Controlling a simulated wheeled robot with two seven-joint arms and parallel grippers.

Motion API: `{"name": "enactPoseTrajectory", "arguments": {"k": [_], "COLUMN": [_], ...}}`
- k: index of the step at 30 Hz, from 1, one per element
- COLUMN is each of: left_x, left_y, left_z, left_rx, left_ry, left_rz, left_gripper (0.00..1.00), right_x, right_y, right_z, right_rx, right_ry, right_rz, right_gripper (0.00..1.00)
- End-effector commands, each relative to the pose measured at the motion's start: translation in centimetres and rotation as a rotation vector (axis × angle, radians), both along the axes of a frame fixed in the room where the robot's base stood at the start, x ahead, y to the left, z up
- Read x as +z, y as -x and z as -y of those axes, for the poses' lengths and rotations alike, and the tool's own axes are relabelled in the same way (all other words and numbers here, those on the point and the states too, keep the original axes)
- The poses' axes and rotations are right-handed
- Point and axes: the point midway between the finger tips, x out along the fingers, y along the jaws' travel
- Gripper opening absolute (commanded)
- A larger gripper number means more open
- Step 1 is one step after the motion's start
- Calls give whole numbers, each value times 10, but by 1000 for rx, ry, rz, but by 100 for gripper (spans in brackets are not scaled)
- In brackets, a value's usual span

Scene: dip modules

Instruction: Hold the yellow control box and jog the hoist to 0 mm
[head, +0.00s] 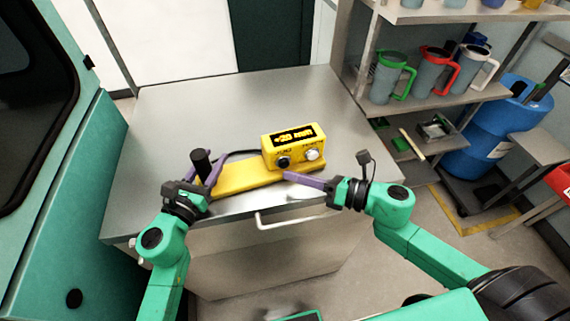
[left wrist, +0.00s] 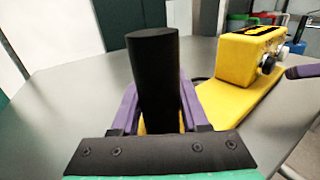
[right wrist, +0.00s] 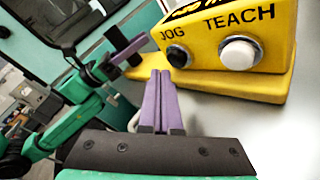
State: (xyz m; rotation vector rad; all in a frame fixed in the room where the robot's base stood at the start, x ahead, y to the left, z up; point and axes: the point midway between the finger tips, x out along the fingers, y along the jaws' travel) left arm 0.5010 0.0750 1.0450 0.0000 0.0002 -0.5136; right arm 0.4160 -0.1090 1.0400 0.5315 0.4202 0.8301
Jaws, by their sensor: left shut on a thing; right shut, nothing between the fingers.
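The yellow control box (head: 290,146) stands on a yellow base plate (head: 240,178) on the metal cabinet. Its display reads about "+20 mm" in the head view. In the right wrist view its front shows a black JOG button (right wrist: 179,54) and a white TEACH button (right wrist: 240,53). A black upright handle (left wrist: 154,80) rises from the plate's left end. My left gripper (head: 205,170) is shut on this handle, with purple fingers on both sides. My right gripper (head: 287,177) is shut and empty, its fingertips just in front of and below the JOG button, apparently apart from it.
The cabinet top (head: 190,110) is mostly clear behind the box. A cable runs from the box toward the left. A shelf (head: 440,100) with jugs stands at the right, beside a blue barrel (head: 500,125). A drawer handle (head: 290,219) juts from the cabinet front.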

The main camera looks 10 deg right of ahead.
Motion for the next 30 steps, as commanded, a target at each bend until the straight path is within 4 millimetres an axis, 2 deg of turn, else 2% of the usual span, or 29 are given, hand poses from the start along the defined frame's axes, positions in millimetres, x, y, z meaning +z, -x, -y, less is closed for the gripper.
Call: {"name": "enactPoseTrajectory", "arguments": {"k": [16,30], "left_x": [-1,-1], "left_y": [0,0], "left_z": [0,0], "left_rx": [0,0], "left_ry": [0,0], "left_rz": [-1,-1], "left_gripper": [0,0], "right_x": [0,0], "right_y": [0,-9], "right_z": [0,-1], "right_rx": [0,0], "right_ry": [0,-1], "right_rz": [0,-1], "right_gripper": [0,0]}}
